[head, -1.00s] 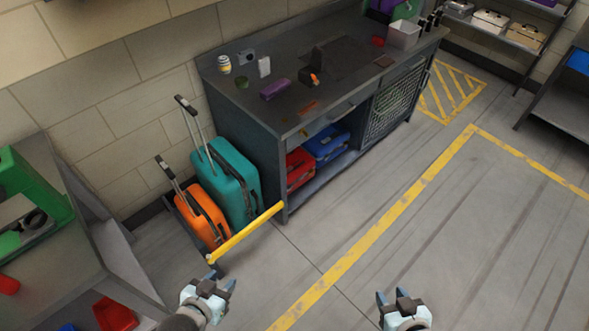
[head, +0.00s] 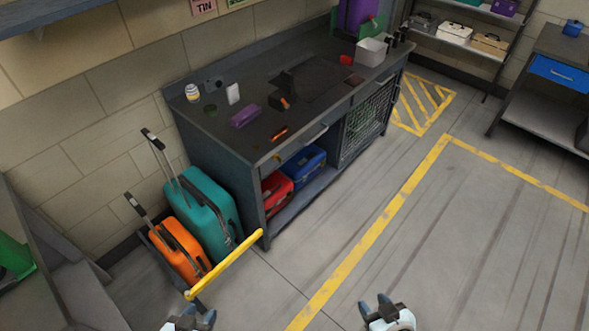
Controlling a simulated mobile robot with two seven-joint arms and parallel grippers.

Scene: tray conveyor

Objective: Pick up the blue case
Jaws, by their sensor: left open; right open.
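A blue case (head: 304,168) sits on the lower shelf of the dark workbench, in the open bay under the drawer. A red case (head: 276,190) is beside it on the left. The bench top and frame hide part of both. My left gripper (head: 194,314) is at the bottom edge of the head view, open and partly cut off. My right gripper (head: 376,302) is at the bottom, right of centre, open and empty. Both grippers are well apart from the blue case.
The workbench (head: 222,135) carries several small items. Left of it, an orange suitcase (head: 178,250) and a teal suitcase (head: 203,215) stand behind a yellow bar (head: 225,264). A grey unit is at the lower left. Shelves (head: 455,38) stand at the back right. The floor in front is clear.

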